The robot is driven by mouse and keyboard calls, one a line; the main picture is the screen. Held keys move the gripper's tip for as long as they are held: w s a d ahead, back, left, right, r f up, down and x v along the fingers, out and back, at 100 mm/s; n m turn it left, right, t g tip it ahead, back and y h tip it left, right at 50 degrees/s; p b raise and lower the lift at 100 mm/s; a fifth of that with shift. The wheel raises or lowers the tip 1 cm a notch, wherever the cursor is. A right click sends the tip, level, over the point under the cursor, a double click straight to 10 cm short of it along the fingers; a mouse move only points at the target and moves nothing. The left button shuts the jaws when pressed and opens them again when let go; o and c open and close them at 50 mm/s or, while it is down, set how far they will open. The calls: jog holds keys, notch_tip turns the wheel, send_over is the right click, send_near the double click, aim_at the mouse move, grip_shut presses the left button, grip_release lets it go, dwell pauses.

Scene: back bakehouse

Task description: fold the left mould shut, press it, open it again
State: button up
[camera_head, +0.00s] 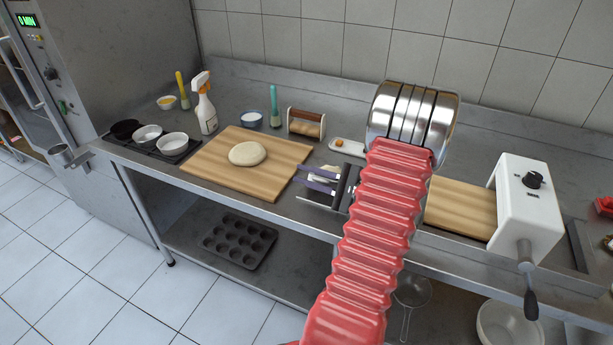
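My gripper (311,180) is over the front part of the bench, just right of a wooden board. Its two purple-grey fingers point left and stand apart, with no held thing visible between them. A pale item (325,172) shows partly behind and between the fingers, above the metal edge of a small tray or plate (315,198). My gripper covers much of both, so I cannot tell whether the pale item is a mould, or whether the fingers touch it. No hinged mould is clearly seen. A round piece of dough (247,153) lies flat on the left board (210,162).
Left of the board, a dark tray (178,157) holds cups. Behind it stand a spray bottle (204,108), small bowls and brushes. A white cranked machine (523,205) stands right, beside another board (462,207).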

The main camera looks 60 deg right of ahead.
jog(key=shift+o, duration=0.9)
notch_tip(320, 180, up, 10)
dwell(0.3)
